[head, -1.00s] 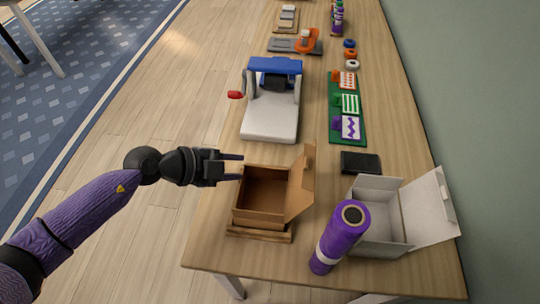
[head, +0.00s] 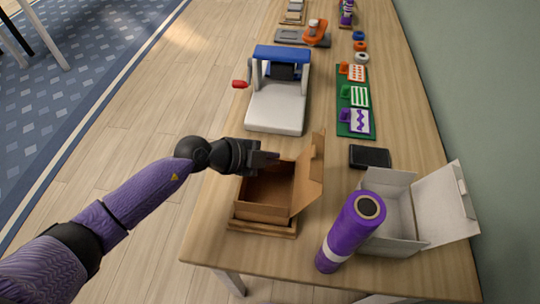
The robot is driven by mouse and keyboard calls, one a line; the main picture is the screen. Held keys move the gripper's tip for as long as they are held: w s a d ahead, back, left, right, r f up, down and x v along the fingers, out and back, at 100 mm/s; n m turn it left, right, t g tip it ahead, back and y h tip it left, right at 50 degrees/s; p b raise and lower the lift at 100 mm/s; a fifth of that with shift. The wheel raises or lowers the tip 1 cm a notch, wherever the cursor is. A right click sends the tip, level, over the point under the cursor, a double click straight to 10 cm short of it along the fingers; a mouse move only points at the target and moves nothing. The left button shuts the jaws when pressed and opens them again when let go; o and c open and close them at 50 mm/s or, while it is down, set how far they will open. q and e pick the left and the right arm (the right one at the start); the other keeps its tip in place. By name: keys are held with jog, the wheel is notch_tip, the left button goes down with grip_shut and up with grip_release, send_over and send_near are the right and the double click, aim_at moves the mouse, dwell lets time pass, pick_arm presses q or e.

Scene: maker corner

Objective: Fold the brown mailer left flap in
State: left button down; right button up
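The brown mailer (head: 268,212) is an open cardboard box on a wooden base (head: 262,228) near the front of the table. Its right flap (head: 312,180) stands up and leans outward. A left flap cannot be made out clearly; my gripper covers part of the box's far left edge. My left gripper (head: 268,158) is at the far left top edge of the mailer, with its fingertips over or beside the opening. I cannot tell whether it touches the cardboard. Its fingers overlap in this view, so their gap is unclear. My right gripper is not in view.
A purple roll (head: 345,240) stands right of the mailer, beside an open white box (head: 400,225). A black flat item (head: 369,157) lies behind them. A white and blue press (head: 277,95) with a red handle stands behind the mailer. Bare tabletop (head: 215,200) shows to the left.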

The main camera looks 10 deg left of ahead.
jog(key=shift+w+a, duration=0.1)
pick_arm(q)
jog(key=shift+s+f+m+t+p, duration=0.15)
jog(key=shift+s+m+t+p, duration=0.15)
jog(key=shift+t+p, duration=0.2)
jog(key=shift+s+f+m+t+h, duration=0.15)
jog(key=shift+f+m+t+h, duration=0.15)
jog(key=shift+t, duration=0.1)
jog(key=shift+s+f+m+t+b, duration=0.1)
jog(key=shift+f+m+t+b, duration=0.3)
jog(key=shift+b, duration=0.3)
jog(key=shift+r+t, duration=0.2)
jog(key=shift+t, duration=0.1)
jog(key=c, duration=0.8)
grip_release()
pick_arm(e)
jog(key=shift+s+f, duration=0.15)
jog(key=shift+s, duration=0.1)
